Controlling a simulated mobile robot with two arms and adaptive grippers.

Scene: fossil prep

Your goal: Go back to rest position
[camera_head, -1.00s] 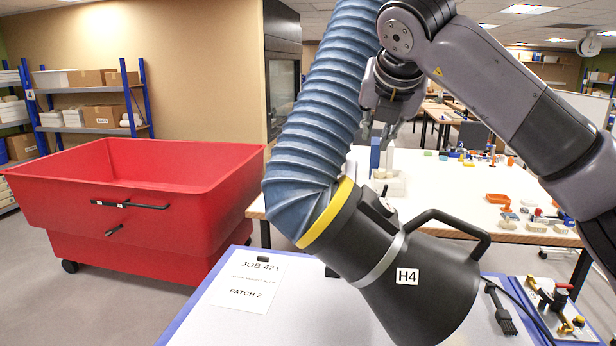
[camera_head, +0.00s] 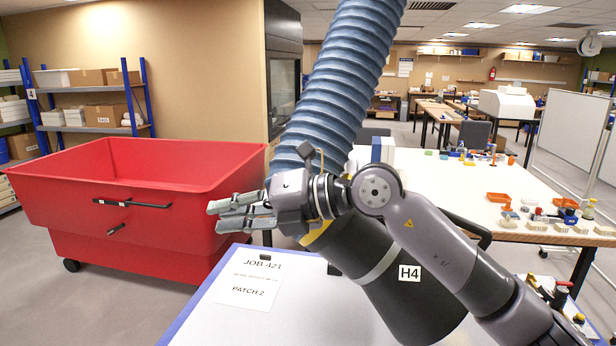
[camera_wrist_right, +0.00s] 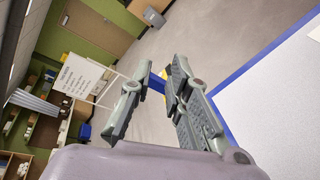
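My right gripper (camera_head: 213,216) is in front of the extraction hose, its fingers pointing left toward the red bin. In the right wrist view its two fingers (camera_wrist_right: 163,78) stand apart with nothing between them, so it is open and empty. My right forearm comes in from the lower right and crosses the black hood (camera_head: 408,300) labelled H4. The blue ribbed hose (camera_head: 355,70) runs up from that hood, and the arm hides part of their joint. My left gripper is in neither view.
A red wheeled bin (camera_head: 150,230) stands at left. The near white table (camera_head: 300,318) carries a JOB 421 sheet (camera_head: 248,283). A farther table (camera_head: 450,190) holds small tools and trays. In the wrist view, open floor (camera_wrist_right: 215,45) lies beyond the fingers, beside a blue-edged tabletop (camera_wrist_right: 275,110).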

